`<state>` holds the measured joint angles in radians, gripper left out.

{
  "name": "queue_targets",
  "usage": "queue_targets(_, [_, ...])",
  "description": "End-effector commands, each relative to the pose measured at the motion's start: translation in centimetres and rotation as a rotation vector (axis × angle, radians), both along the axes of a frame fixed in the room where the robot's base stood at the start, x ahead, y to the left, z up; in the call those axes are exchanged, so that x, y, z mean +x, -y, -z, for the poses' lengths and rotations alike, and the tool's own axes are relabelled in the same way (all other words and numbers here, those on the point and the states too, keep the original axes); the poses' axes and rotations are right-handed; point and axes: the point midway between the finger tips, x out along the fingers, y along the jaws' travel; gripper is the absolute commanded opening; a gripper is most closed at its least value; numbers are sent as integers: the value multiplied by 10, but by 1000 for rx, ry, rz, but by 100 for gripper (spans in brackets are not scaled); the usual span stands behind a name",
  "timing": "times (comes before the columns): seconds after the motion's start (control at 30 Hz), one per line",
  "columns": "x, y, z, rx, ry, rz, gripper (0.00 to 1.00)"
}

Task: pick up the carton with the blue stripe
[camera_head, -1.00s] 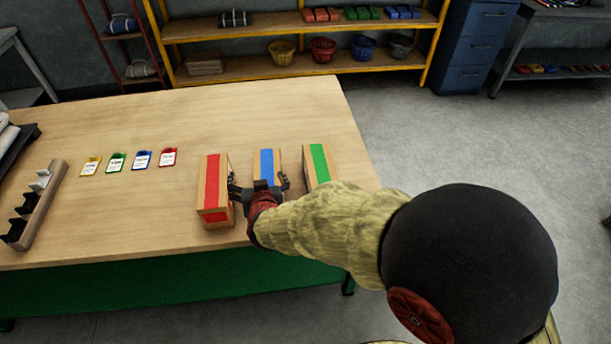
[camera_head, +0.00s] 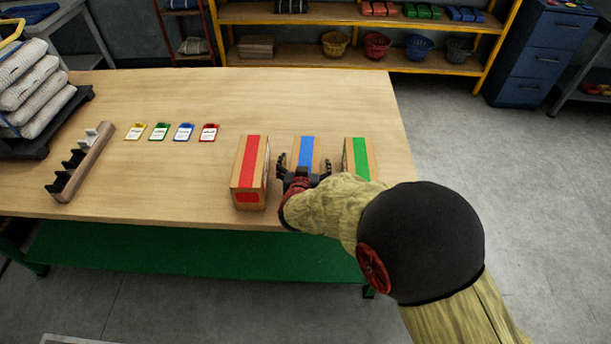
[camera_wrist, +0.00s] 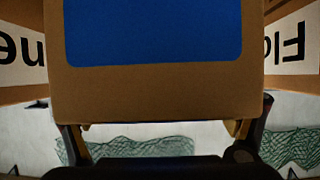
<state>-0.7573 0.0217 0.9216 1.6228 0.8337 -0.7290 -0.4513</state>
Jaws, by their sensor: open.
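The carton with the blue stripe (camera_head: 307,149) stands on the table between two other cartons. In the wrist view its brown face with a large blue patch (camera_wrist: 150,30) fills the upper middle, very near the camera. My gripper (camera_head: 303,168) is open at the near end of this carton, with one finger towards each side. In the wrist view my gripper's fingers (camera_wrist: 158,133) show low at the left and right of the carton. The carton's lower near part is hidden by my gripper in the head view. I cannot tell whether the fingers touch it.
The red-striped carton (camera_head: 251,172) stands close on the left, the green-striped carton (camera_head: 358,155) close on the right. Several coloured cards (camera_head: 184,132) and a slotted wooden rack (camera_head: 82,162) lie farther left. The table (camera_head: 270,95) is clear behind the cartons.

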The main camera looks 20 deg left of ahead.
Motion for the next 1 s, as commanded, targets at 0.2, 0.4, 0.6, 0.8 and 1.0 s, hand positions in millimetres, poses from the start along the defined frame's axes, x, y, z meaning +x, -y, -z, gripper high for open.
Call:
queue_targets(0.2, [2,0,0,0,0,0,89])
queue_targets(0.4, [2,0,0,0,-1,-1,80])
queue_targets(0.6, [2,0,0,0,-1,-1,69])
queue_targets(0.8, [2,0,0,0,-1,-1,58])
queue_targets(1.0, [2,0,0,0,-1,-1,46])
